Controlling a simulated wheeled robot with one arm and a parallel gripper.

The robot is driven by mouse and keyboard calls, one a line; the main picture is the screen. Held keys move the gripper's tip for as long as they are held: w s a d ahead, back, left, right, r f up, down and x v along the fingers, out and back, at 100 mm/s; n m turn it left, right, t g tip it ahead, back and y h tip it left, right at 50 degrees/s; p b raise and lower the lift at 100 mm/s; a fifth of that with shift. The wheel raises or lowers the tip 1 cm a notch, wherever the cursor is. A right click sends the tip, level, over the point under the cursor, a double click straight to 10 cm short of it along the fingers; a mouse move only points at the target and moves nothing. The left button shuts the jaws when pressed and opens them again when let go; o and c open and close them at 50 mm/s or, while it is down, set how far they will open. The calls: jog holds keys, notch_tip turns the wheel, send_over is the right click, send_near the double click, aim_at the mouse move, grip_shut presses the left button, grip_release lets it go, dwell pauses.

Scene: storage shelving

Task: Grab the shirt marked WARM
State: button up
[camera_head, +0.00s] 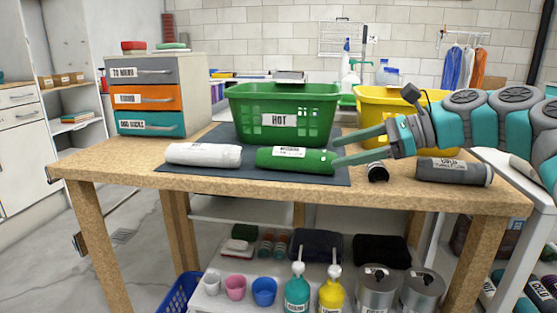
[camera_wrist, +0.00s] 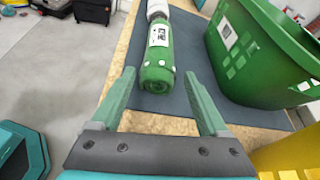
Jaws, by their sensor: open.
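Three rolled shirts lie on the wooden table. The white roll (camera_head: 203,155) is at the left and the green roll (camera_head: 295,160) is in the middle; both carry white labels too small to read. A dark grey roll (camera_head: 453,171) lies at the right, and its label seems to read COLD. I cannot make out the word WARM on any roll. My gripper (camera_head: 336,152) is open and empty at the right end of the green roll. In the wrist view, the green roll (camera_wrist: 158,62) has its near end between the tips of my gripper (camera_wrist: 159,75).
A green basket marked HOT (camera_head: 284,110) stands behind the green roll. A yellow basket (camera_head: 372,103) is partly behind my arm. A drawer unit (camera_head: 157,98) stands at the left. A small dark object (camera_head: 377,172) lies near the front edge.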

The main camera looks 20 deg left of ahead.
aim_at(308, 157)
jog(key=x, duration=0.2)
jog(key=b+x, duration=0.1)
jog(key=x, duration=0.5)
jog(key=shift+s+a+r, duration=0.1)
jog(key=shift+r, duration=0.2)
jog(key=c, duration=1.2)
jog(key=shift+o, duration=0.2)
